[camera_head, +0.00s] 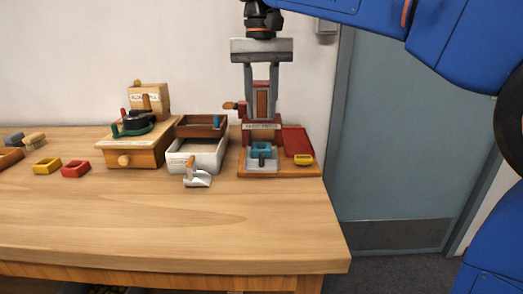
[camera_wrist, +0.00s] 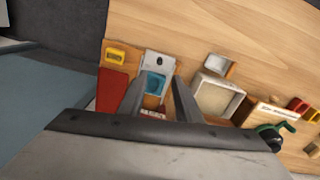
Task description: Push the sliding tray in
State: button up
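The sliding tray (camera_head: 257,166) is a pale grey plate with a dark upright knob (camera_head: 262,160) near its front. It sits on the wooden base of the red press station (camera_head: 281,171) and extends toward the front of that base. A teal square mould (camera_head: 261,149) stands on the tray behind the knob. In the wrist view the tray (camera_wrist: 158,65), knob (camera_wrist: 159,61) and mould (camera_wrist: 153,84) show around and between the fingers. My gripper (camera_head: 261,112) points down, open and empty, in front of the upright of the press and above the tray. Its fingertips (camera_wrist: 160,80) look apart from the tray.
A yellow mould (camera_head: 303,159) and a red sloped panel (camera_head: 297,140) lie right of the tray. A white box (camera_head: 211,152), a metal scoop (camera_head: 197,179) and a wooden grinder (camera_head: 134,153) stand to the left. The table front (camera_head: 190,225) is clear.

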notch_tip(320, 180, down, 12)
jog(key=shift+r, duration=0.1)
dwell(0.4)
grip_shut()
